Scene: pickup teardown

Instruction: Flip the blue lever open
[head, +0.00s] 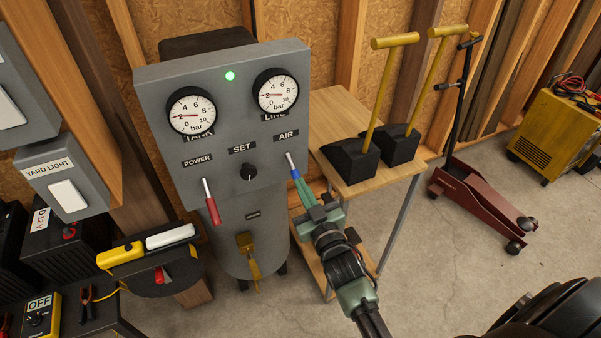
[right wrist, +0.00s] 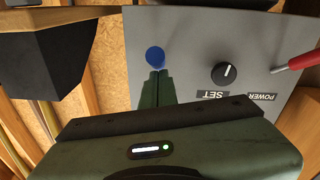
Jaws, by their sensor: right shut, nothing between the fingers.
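The blue lever (head: 295,174) sits under the AIR label on the grey control panel (head: 232,136). Its silver shaft starts at the panel and its blue grip points down and outward. In the right wrist view the blue grip (right wrist: 155,56) shows end-on as a round blue spot. My right gripper (head: 303,193) is shut and empty, with its fingertips at the lower end of the blue grip. In the right wrist view the closed fingers (right wrist: 157,75) lie just below the blue spot; I cannot tell whether they touch it. My left gripper is not in view.
A red lever (head: 211,207) under POWER and a black SET knob (head: 248,172) are left of the blue lever. Two gauges (head: 191,111) and a lit green lamp (head: 230,76) are above. A wooden table (head: 338,108) with yellow-handled tools stands close on the right.

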